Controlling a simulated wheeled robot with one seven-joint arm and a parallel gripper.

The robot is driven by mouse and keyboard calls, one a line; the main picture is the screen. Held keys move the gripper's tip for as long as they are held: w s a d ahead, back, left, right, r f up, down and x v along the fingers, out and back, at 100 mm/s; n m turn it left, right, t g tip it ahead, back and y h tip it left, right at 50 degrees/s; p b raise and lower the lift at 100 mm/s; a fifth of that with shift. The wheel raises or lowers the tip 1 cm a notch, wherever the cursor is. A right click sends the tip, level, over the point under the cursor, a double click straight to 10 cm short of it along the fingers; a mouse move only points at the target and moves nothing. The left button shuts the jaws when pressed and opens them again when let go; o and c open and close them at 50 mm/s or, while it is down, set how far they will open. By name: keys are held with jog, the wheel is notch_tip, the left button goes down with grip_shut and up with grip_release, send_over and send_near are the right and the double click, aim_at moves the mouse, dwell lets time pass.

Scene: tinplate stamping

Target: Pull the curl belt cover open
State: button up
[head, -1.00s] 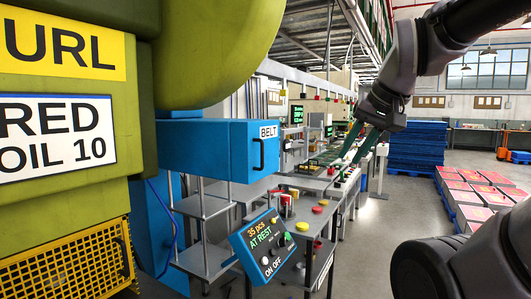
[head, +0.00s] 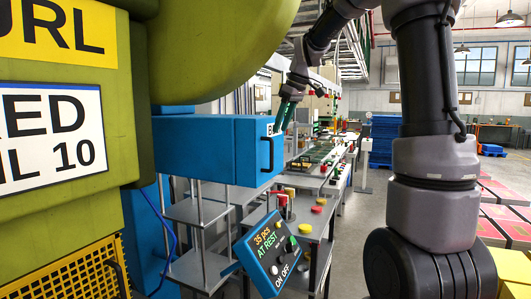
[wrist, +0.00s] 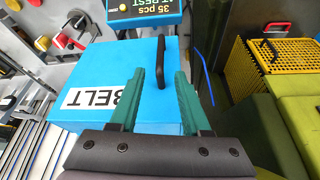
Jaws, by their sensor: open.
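The curl belt cover is a blue box (head: 212,147) on the side of the green machine, and it looks shut. Its dark bar handle (head: 268,154) is on the end face. In the wrist view the blue cover (wrist: 98,68) carries a white BELT label (wrist: 92,97), and the black handle (wrist: 161,56) stands up from it. My gripper (head: 284,115) is at the cover's upper right edge in the head view. In the wrist view its green fingers (wrist: 158,80) are spread open and the handle's bar shows between them. I cannot tell whether they touch the cover.
A tilted control panel (head: 270,254) reading AT REST hangs below the cover. A yellow mesh guard (head: 70,270) is at lower left. A grey bench (head: 310,222) with red and yellow buttons stands behind.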

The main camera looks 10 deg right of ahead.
send_over(271, 167)
jog(key=f, duration=0.9)
jog(key=shift+w+d+f, duration=0.15)
jog(key=shift+w+f, duration=0.2)
grip_shut()
dwell(0.8)
